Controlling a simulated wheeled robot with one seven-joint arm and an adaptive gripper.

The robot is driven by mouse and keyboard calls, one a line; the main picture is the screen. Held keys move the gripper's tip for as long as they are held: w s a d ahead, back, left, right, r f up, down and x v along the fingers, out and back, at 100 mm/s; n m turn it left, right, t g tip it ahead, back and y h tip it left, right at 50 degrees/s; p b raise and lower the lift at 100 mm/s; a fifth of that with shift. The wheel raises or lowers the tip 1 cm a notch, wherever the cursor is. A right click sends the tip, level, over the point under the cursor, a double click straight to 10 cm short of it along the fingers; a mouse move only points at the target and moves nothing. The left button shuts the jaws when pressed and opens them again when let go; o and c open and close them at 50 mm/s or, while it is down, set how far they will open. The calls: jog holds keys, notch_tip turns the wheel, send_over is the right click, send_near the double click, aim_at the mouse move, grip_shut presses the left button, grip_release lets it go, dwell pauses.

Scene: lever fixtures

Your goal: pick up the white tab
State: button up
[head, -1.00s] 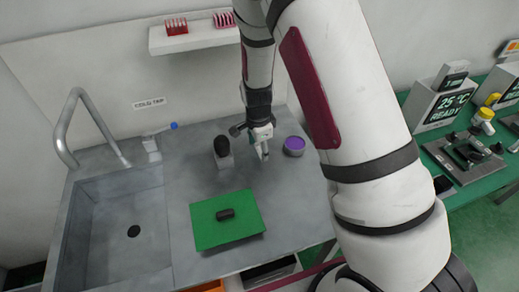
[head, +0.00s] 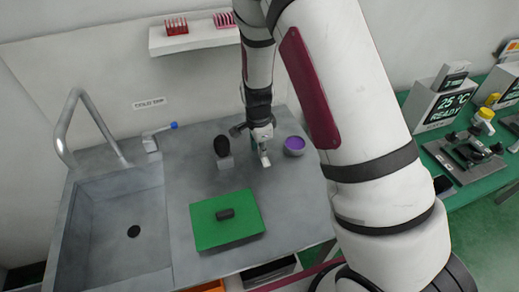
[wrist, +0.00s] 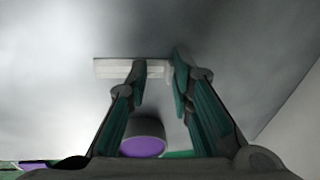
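The white tab (head: 265,162) shows as a small pale piece at my fingertips, low over the grey bench. In the wrist view it is a pale bar (wrist: 112,69) that runs from left of the left finger to the right fingertip. The left finger hides part of it. My gripper (head: 262,151) points down at the bench, and in the wrist view its two dark green fingers (wrist: 160,70) stand a little apart with the tab showing between them. I cannot tell whether they grip it or whether it touches the bench.
A purple-topped round puck (head: 294,146) stands close to the right of my gripper. A dark oval knob on a grey block (head: 224,162) stands to the left. The sink (head: 115,240) is at left.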

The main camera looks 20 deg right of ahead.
jog(key=shift+s, duration=0.1)
grip_shut()
